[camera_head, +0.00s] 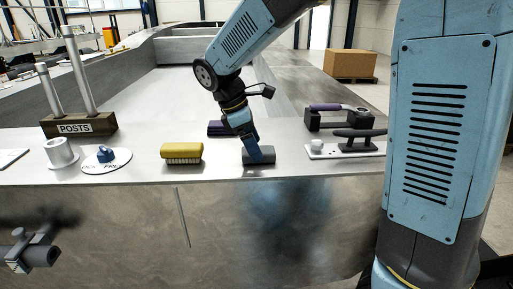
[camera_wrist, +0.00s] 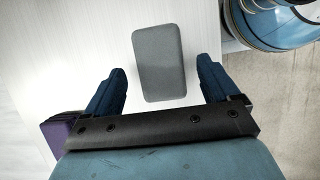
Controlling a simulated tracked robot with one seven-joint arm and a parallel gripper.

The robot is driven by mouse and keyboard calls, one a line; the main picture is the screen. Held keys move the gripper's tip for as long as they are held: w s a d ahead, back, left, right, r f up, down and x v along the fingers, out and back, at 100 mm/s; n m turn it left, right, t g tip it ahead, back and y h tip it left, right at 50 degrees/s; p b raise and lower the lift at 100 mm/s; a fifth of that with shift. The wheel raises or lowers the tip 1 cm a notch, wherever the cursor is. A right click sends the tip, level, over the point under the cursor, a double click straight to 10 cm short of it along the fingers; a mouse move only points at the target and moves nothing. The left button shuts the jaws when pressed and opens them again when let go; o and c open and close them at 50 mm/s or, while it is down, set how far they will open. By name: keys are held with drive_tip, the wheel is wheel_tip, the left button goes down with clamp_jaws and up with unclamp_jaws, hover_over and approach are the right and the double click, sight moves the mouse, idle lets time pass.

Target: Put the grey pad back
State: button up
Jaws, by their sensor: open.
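The grey pad (camera_head: 260,158) is a rounded block lying near the front edge of the grey metal bench top (camera_head: 215,172). In the wrist view the pad (camera_wrist: 160,62) lies flat, with its long side pointing away from my palm. My gripper (camera_head: 251,151) is over the pad, pointing down. In the wrist view my gripper (camera_wrist: 162,72) is open, with one blue finger on each side of the pad and a gap on both sides. I cannot tell how far the fingertips are above the surface.
A dark purple block (camera_head: 221,128) lies just behind my gripper. A yellow brush (camera_head: 181,152) is to the left, then a white disc with a blue knob (camera_head: 106,157) and a POSTS holder (camera_head: 80,124). A black cleat on a white plate (camera_head: 345,149) and a purple-handled tool (camera_head: 338,116) stand right.

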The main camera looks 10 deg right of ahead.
drive_tip(key=v, duration=1)
drive_tip(key=r+m+y, duration=0.1)
drive_tip(key=m+y, duration=0.1)
drive_tip(key=m, duration=0.1)
hover_over(266, 153)
drive_tip(key=s+d+f+m+t+y, duration=0.2)
drive_tip(key=s+d+m+t, duration=0.3)
drive_tip(key=s+d+m, duration=0.9)
drive_tip(key=shift+s+d+f+m+t, duration=0.3)
drive_tip(key=shift+s+f+t, duration=0.1)
drive_tip(key=shift+s+f, duration=0.1)
